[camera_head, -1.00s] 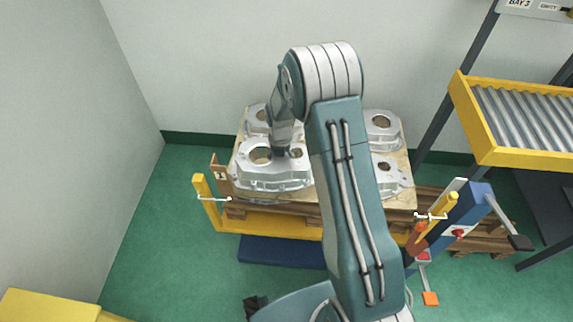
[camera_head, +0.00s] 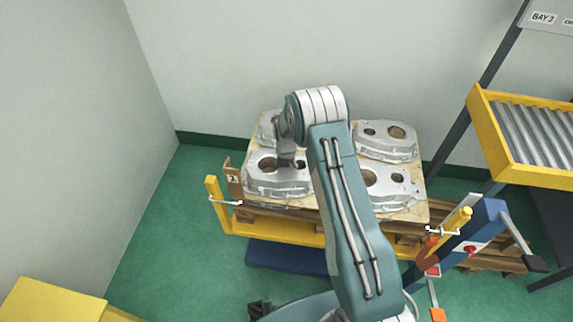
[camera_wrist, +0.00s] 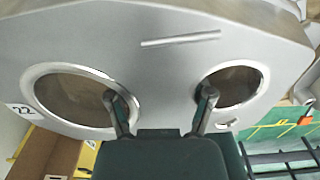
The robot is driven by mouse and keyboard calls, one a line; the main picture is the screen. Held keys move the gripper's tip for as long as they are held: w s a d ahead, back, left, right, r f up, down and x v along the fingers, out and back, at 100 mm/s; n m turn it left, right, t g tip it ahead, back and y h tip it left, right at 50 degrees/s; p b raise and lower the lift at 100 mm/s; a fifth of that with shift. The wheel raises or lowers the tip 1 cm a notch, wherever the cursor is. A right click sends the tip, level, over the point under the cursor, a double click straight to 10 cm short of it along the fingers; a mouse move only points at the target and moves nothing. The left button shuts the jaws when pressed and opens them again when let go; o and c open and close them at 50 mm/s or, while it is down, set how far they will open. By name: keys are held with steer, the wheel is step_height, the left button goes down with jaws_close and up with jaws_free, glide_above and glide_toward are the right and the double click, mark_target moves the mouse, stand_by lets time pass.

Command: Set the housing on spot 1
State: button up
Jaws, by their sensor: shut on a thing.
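The housing (camera_head: 279,182) is a silver-grey casting with a large and a smaller round hole, over the front left of the loaded pallet. In the wrist view the housing (camera_wrist: 165,62) fills the upper part, both holes showing. My gripper (camera_head: 289,162) is above it and shut on it. In the wrist view the fingers of my gripper (camera_wrist: 160,98) reach to the inner edges of the two holes, with the web between them. Whether the housing's underside touches the sheet below is hard to tell. No marking clearly reading spot 1 is visible.
Similar castings stand at the back left (camera_head: 268,127), back right (camera_head: 386,140) and front right (camera_head: 388,187) of the tan sheet (camera_head: 408,213). A numbered wooden post (camera_head: 234,180) stands at the left edge. A yellow roller conveyor (camera_head: 525,130) is at the right.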

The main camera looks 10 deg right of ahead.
steer(key=o, duration=1.3)
step_height(320, 180, up, 12)
steer(key=s+r+m+t, duration=0.1)
steer(key=s+r+m, duration=0.65)
steer(key=r, duration=0.45)
steer(key=s+r+m+t, duration=0.2)
steer(key=s+r+m, duration=0.5)
steer(key=r, duration=0.6)
steer(key=s+r+m+t, duration=0.1)
steer(key=s+r+m, duration=0.1)
steer(key=s+m, duration=0.6)
steer(key=s+r+m+t, duration=0.1)
steer(key=s+r+m, duration=0.2)
steer(key=s+m, duration=0.6)
steer(key=shift+s+r+t, duration=0.25)
steer(key=shift+s+t, duration=0.05)
steer(key=shift+s, duration=1.5)
